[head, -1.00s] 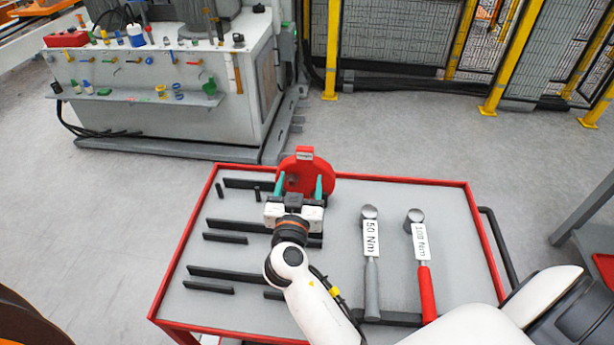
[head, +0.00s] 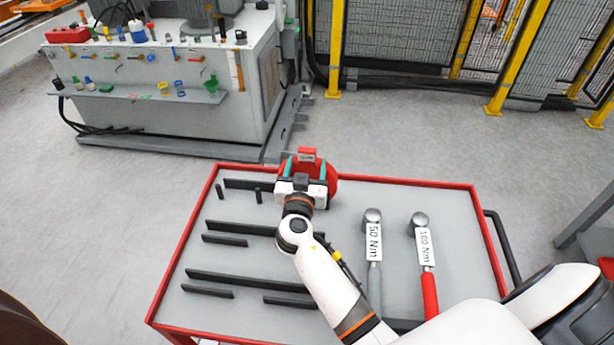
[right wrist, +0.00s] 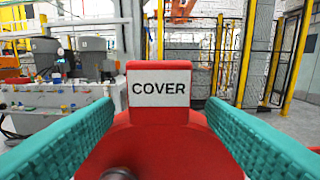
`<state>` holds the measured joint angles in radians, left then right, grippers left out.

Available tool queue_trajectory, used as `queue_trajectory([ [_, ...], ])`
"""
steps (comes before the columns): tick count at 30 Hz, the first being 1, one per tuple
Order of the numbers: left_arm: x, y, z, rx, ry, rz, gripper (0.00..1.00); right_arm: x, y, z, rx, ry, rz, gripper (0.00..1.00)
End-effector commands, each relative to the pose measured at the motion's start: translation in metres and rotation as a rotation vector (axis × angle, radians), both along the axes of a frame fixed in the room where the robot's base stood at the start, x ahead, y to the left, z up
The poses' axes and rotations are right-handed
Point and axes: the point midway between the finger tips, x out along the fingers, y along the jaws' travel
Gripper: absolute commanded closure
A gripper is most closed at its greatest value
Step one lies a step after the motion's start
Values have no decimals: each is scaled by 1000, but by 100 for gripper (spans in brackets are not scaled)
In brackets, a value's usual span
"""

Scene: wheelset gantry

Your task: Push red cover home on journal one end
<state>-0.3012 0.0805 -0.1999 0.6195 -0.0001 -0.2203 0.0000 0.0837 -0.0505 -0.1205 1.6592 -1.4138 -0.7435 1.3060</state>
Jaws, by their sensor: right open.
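The red cover (head: 329,172) stands upright at the far edge of the tray table, with a raised tab on top. In the right wrist view the cover (right wrist: 160,140) fills the lower middle, and its tab carries a white label reading COVER. My right gripper (head: 306,170) is open, with its teal fingers pointing at the cover. In the right wrist view the fingers lie to the left and right of the tab, with visible gaps to it. The lower part of the cover is hidden behind my gripper. The journal and my left gripper are not in view.
The red-rimmed table (head: 408,183) holds black rails (head: 240,279), a 50 Nm wrench (head: 373,255) and a 100 Nm wrench (head: 424,255) to the right of my arm. A grey machine cabinet (head: 180,100) stands beyond. Open floor lies between them.

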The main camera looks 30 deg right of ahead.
Motion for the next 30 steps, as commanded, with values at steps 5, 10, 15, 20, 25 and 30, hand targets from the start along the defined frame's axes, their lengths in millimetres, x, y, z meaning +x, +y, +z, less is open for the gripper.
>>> queue_trajectory([
  [5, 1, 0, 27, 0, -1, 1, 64, 21, -14, 14, -3, 1, -2, 35],
  [10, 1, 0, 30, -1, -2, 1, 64, 35, -24, 9, -3, 1, -2, 35],
  [15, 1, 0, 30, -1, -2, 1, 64, 38, -26, 7, -1, -1, -1, 35],
  [20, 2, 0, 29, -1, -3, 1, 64, 38, -26, 7, -1, -1, -1, 39],
  [25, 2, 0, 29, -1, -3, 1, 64, 38, -26, 7, -1, -1, -1, 67],
  [30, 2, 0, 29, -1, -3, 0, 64, 38, -26, 7, -1, -1, -1, 95],
])
